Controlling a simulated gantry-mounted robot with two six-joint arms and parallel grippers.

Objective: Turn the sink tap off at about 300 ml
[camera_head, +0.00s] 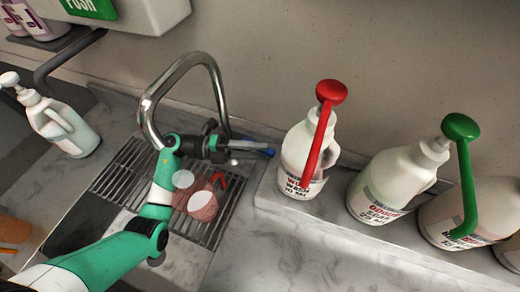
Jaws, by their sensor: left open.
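The chrome sink tap (213,72) arches over a slotted drain grate. My left gripper (226,146) is open beside the tap's base, pointing right. A blue lever-like piece (256,150) extends just right of the fingers; I cannot tell whether they touch it. A small red piece (221,178) shows below the gripper. Pinkish containers with pale round tops (203,207) stand on the grate, partly behind my left arm. Their fill level and any water stream cannot be made out. My right gripper is out of view.
White pump bottles stand on the ledge at right, one with a red pump (318,130) and one with a green pump (463,170). Another white pump bottle (66,124) stands at left. A wall dispenser (140,14) hangs above. Bare marble counter (300,250) lies at lower right.

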